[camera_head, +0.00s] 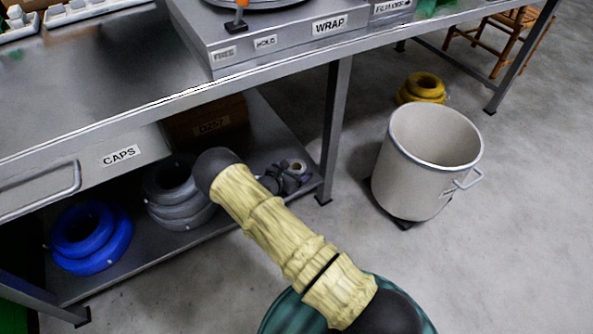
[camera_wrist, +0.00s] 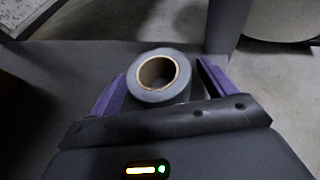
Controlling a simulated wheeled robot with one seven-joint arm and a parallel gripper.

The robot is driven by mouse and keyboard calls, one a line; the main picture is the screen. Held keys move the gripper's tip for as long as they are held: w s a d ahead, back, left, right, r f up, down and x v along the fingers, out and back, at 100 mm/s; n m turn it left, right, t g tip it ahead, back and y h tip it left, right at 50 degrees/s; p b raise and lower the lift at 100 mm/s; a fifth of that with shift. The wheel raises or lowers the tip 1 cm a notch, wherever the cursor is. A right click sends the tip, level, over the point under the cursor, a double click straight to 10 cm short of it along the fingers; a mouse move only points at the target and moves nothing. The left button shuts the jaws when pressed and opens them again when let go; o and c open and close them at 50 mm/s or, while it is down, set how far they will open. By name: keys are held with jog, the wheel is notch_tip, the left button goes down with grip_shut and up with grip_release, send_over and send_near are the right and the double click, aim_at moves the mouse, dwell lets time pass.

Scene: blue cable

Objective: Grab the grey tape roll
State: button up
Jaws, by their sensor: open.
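The grey tape roll (camera_wrist: 178,92) shows in the wrist view with a brown cardboard core facing up. It sits on the dark lower shelf of the metal bench. My gripper (camera_wrist: 165,85) is open, with one purple finger to the left of the roll and one to the right. The roll is between the fingers, near the palm edge, which hides its lower part. I cannot tell whether the fingers touch it. In the head view, the roll (camera_head: 296,166) is small at the shelf's right end, and my gripper (camera_head: 282,180) is partly hidden beside it by my arm.
On the lower shelf (camera_head: 235,222) lie blue cable coils (camera_head: 92,238) and grey coils (camera_head: 182,212). A bench leg (camera_head: 335,130) stands close right of the tape roll. A pale bin (camera_head: 425,165) and yellow coils (camera_head: 422,88) stand on the floor. A drawer marked CAPS (camera_head: 120,155) hangs above the shelf.

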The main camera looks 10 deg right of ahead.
jog(key=c, duration=1.1)
notch_tip(320, 180, up, 10)
jog(key=p, duration=0.6)
